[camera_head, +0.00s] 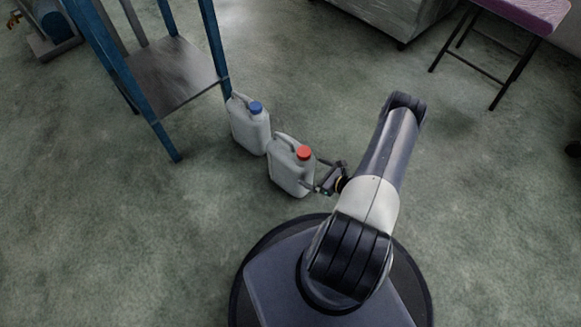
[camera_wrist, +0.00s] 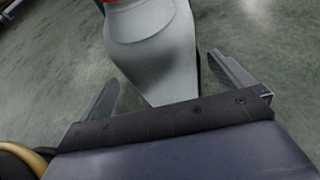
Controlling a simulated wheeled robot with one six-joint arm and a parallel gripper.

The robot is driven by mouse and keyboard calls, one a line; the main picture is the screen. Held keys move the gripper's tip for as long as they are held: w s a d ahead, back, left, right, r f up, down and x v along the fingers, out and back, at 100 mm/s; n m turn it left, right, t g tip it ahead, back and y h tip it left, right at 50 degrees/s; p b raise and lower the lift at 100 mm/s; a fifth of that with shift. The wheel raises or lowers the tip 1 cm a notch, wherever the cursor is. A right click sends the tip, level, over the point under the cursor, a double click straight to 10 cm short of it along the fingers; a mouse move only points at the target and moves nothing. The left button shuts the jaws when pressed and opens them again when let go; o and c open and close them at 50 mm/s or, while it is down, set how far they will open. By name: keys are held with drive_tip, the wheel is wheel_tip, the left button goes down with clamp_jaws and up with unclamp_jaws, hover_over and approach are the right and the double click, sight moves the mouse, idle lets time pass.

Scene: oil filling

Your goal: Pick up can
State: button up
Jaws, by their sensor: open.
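A grey can with a red cap (camera_head: 289,172) stands upright on the floor, left of my gripper. A second grey can with a blue cap (camera_head: 249,127) stands just behind it to the left. My gripper (camera_head: 316,175) is open beside the red-capped can's right side, low and near its body. In the wrist view, the grey can body (camera_wrist: 152,50) fills the upper middle, between the two spread fingers of my gripper (camera_wrist: 165,85). A gap shows at the left finger; the right finger is nearer the can's edge. Whether either finger touches is unclear.
A blue-framed stand with a metal shelf (camera_head: 172,75) is at the left, close to the blue-capped can. A purple-topped stool (camera_head: 525,12) and a grey cabinet (camera_head: 400,18) stand at the back right. The green-grey floor (camera_head: 130,240) is clear at left and right.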

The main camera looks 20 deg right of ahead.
drive_tip(key=b+x, duration=0.2)
drive_tip(key=x, duration=0.3)
drive_tip(key=shift+w+a+f, duration=0.15)
drive_tip(key=shift+f, duration=0.05)
drive_tip(key=shift+c, duration=0.3)
drive_tip(key=c, duration=1)
